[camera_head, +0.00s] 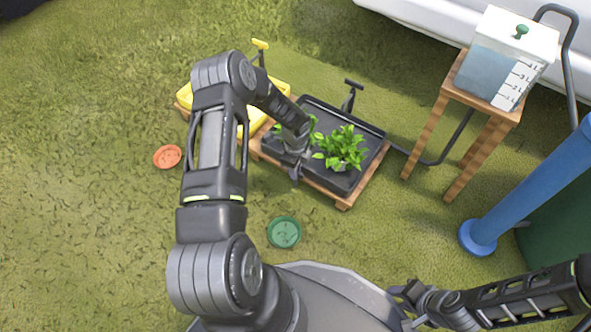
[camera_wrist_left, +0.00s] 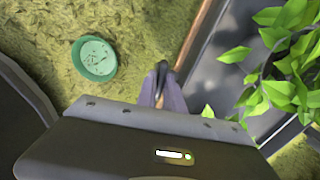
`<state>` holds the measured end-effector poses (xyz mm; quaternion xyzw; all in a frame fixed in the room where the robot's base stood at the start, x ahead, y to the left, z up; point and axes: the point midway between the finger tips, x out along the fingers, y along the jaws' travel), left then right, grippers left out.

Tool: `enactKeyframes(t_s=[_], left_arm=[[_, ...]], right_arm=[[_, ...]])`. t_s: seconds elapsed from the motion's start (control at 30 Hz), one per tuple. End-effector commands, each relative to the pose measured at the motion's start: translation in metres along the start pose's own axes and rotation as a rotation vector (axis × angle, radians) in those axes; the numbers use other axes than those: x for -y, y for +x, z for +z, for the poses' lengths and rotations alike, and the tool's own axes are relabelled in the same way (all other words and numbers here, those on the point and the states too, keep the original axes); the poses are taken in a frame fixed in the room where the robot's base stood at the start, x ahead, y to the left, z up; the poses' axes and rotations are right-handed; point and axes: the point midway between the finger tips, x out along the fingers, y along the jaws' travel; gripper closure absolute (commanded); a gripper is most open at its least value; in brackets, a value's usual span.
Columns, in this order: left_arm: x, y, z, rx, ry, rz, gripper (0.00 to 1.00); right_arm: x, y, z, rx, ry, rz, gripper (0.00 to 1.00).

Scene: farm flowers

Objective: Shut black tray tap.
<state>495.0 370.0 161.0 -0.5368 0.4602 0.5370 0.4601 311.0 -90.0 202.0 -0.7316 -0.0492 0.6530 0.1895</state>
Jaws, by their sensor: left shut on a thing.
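The black tray (camera_head: 365,178) lies on a wooden stand, with leafy green plants (camera_head: 341,146) in it. A black T-shaped tap handle (camera_head: 350,91) stands at its back edge. My left gripper (camera_head: 295,177) is over the tray's front edge, away from that tap. In the left wrist view the left fingers (camera_wrist_left: 161,82) are closed together on something thin and dark by the tray's rim; I cannot tell exactly what. My right gripper (camera_head: 404,297) is low at the front right, far from the tray, and its jaws are too small to read.
A yellow tray (camera_head: 276,89) with a yellow tap (camera_head: 260,44) stands left of the black tray. A water tank (camera_head: 491,70) sits on a wooden stool, with a dark hose. A green saucer (camera_head: 284,232) and an orange saucer (camera_head: 167,157) lie on the grass. A blue post (camera_head: 530,187) stands at the right.

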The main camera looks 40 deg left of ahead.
Motion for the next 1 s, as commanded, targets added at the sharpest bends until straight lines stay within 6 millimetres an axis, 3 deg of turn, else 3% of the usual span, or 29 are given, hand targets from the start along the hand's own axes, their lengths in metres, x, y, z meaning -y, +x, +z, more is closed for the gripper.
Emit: enactKeyframes(t_s=[0.3,0.77,0.8,1.0], left_arm=[[0.0001,-0.0001,0.0004,0.0,0.13,0.0,1.0],[0.0001,0.0,0.0003,0.001,0.15,0.0,1.0],[0.0001,0.0,0.0003,0.001,0.15,0.0,0.86],[0.0001,0.0,0.0002,0.0,0.149,0.0,0.7]], right_arm=[[0.0001,-0.0003,0.0002,0.0,0.0,0.0,0.64],[0.0001,-0.0003,0.0001,0.0,0.0,0.0,0.64],[0.0001,-0.0003,0.0001,0.0,0.0,0.0,0.64],[0.0001,-0.0004,0.0001,0.0,0.0,0.0,0.64]])
